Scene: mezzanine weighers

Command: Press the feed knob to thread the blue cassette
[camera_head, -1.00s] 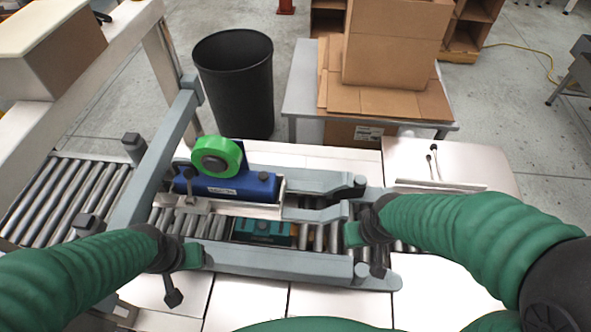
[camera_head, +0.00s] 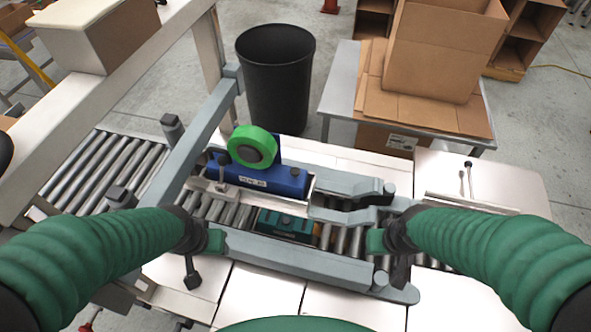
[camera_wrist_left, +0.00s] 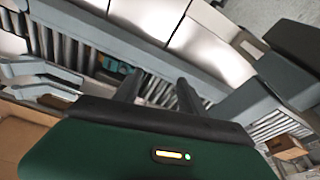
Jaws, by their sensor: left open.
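The blue cassette (camera_head: 265,181) sits on the far side of the roller machine. It has a white label on its front and a green tape roll (camera_head: 252,147) standing on it. A small dark knob shows on its right end; I cannot tell whether this is the feed knob. A teal block (camera_head: 285,225) lies lower, among the rollers; part of it shows in the left wrist view (camera_wrist_left: 116,66). My left gripper (camera_head: 216,240) is left of the teal block, nearer me than the cassette. Its fingers are apart and empty in the wrist view (camera_wrist_left: 158,88). My right gripper (camera_head: 376,241) is at the machine's right end; its fingers are unclear.
Grey frame arms (camera_head: 350,188) and a near side rail (camera_head: 310,268) surround the rollers. A black bin (camera_head: 277,80) and a table with cardboard boxes (camera_head: 443,50) stand behind. A pale panel (camera_head: 480,182) is at right.

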